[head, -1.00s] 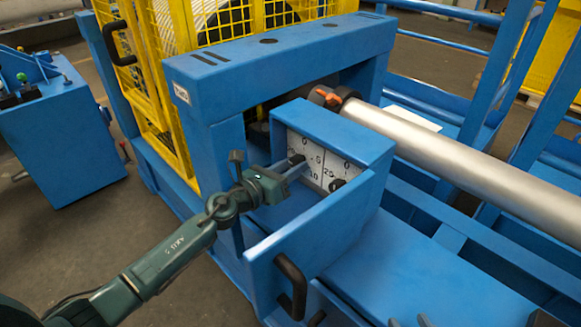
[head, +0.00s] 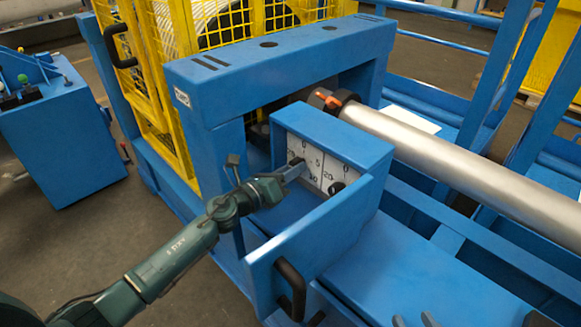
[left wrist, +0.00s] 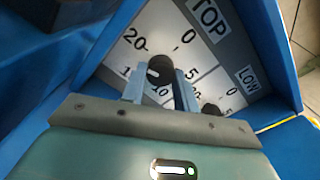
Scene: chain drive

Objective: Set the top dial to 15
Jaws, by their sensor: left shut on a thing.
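The top dial (left wrist: 199,52) is a white face marked 0, 5, 10 and 20 under a TOP label, with a figure starting in 1 partly hidden. Its black knob (left wrist: 160,66) carries a white mark on its left side, pointing roughly toward that partly hidden figure. My left gripper (left wrist: 162,84) is shut on this knob; in the head view the gripper (head: 295,170) reaches into the blue dial box (head: 335,135). The lower dial's knob (left wrist: 212,110), near the LOW label, is apart from my fingers. My right gripper (head: 415,320) shows only fingertips, spread apart, at the bottom edge.
The box's blue walls stand close around the dials. A blue panel with a black handle (head: 291,288) is in front of the box. A metal roller (head: 450,155) runs off to the right, and a yellow guard (head: 165,90) stands behind.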

